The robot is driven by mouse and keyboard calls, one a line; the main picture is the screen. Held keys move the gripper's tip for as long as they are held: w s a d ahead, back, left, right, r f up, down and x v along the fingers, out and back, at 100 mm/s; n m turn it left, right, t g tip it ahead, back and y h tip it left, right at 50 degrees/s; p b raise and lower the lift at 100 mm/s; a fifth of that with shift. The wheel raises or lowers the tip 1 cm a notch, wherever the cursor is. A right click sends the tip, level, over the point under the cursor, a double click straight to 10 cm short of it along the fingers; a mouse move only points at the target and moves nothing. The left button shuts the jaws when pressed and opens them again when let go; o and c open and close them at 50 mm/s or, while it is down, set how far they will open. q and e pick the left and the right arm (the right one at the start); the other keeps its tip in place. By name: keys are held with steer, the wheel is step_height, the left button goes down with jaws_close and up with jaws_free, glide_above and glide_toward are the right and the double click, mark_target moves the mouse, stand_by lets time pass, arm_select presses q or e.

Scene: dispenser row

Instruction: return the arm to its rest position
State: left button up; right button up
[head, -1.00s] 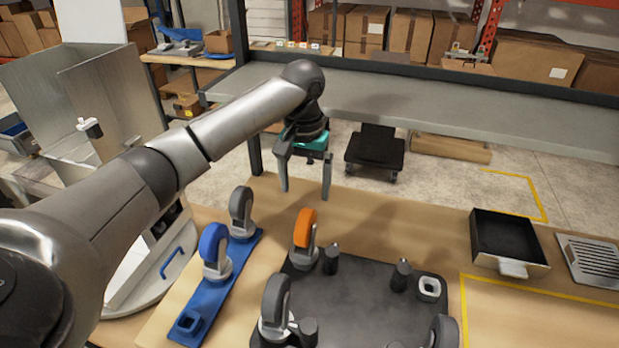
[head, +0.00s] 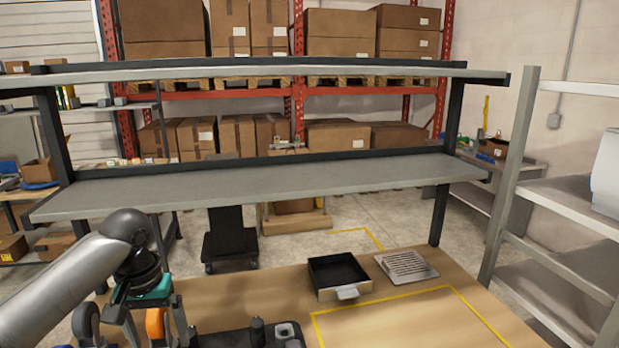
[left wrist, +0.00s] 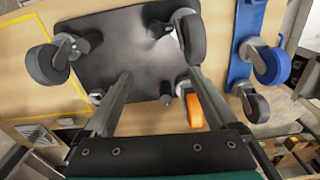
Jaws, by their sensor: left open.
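My left gripper (head: 157,322) is at the lower left of the head view, its fingers pointing down and spread apart. It is open and empty. In the left wrist view, the fingers (left wrist: 160,76) show with a gap between them, above a black base plate (left wrist: 128,60). The orange wheel also shows in the head view (head: 155,325), partly covered by the gripper. My right gripper is not in view.
A blue strip (left wrist: 245,30) with casters lies beside the base plate. A black tray (head: 337,274) and a slotted metal plate (head: 406,265) sit on the bench. A grey shelf (head: 270,190) spans behind the bench. The yellow-outlined area (head: 420,322) looks clear.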

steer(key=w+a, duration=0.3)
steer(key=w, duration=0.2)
arm_select(q)
steer(key=s+d+f+m+t+h, duration=0.15)
steer(key=s+d+f+m, duration=0.35)
steer(key=s+d+f, duration=0.65)
steer(key=s+a+f+n+t, duration=0.1)
steer(key=s+a+f+t, duration=0.1)
steer(key=s, duration=0.9)
step_height(320, 180, down, 29)
steer(key=s+g+y+b, duration=0.1)
steer(key=s+g+b, duration=0.15)
steer(key=b, duration=0.55)
steer(key=s+a+f+b, duration=0.1)
steer(key=s+f+b, duration=0.3)
steer(key=s+f, duration=0.4)
steer(key=s+a+f+b, duration=0.1)
steer(key=s+f+b, duration=0.3)
steer(key=f, duration=1)
steer(key=s, duration=0.3)
steer(key=shift+s+a+f, duration=0.2)
steer(key=shift+s+a, duration=0.15)
steer(key=shift+s, duration=0.05)
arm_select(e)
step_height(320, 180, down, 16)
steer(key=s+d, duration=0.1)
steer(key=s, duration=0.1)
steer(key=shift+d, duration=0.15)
